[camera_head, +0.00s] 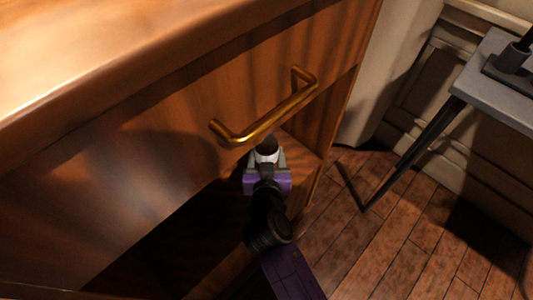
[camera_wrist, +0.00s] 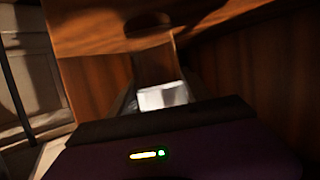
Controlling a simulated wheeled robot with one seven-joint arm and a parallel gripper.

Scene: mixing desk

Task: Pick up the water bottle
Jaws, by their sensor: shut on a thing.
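My gripper (camera_head: 266,160) reaches into the open compartment of a wooden cabinet, just below a gold handle. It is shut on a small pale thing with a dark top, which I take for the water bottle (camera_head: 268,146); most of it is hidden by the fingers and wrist. In the wrist view a bright white patch of it (camera_wrist: 162,97) shows between the fingertips, beyond the dark gripper body. I cannot tell whether it touches the shelf below.
The gold handle (camera_head: 265,115) is on the wooden front (camera_head: 130,130) right above my gripper. The compartment's side wall stands close on the right. A grey table (camera_head: 495,85) with thin dark legs stands at the right. The plank floor (camera_head: 400,235) between is clear.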

